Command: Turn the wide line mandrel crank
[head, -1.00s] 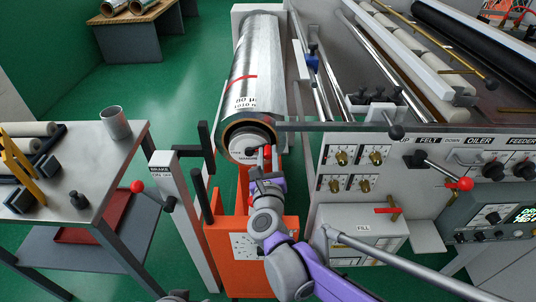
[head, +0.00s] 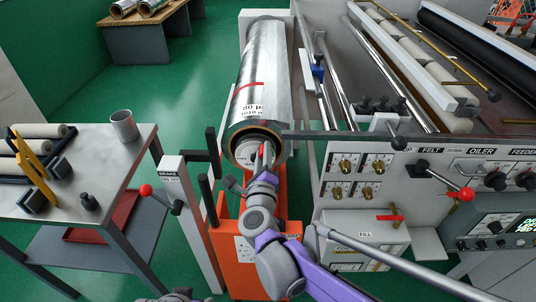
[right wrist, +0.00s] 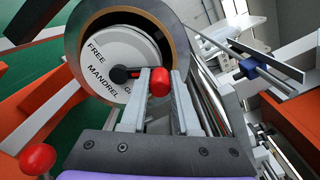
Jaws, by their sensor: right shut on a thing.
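The mandrel crank is a short black arm with a red knob (right wrist: 160,82) on a pale round end disc (right wrist: 112,60) lettered FREE and MANDREL. The disc sits inside the core at the near end of a large silver foil roll (head: 262,70). In the right wrist view the crank arm points right from near the disc's middle. My right gripper (head: 264,160) is shut on the red knob, with one finger on each side of it. In the head view the gripper partly hides the crank and the disc.
An orange stand (head: 238,248) is below the roll end. A brake post (head: 196,220) with a red-knobbed lever (head: 146,190) stands left of it. A grey cart (head: 100,190) with a metal cup is farther left. The machine's control panel (head: 432,165) is close on the right.

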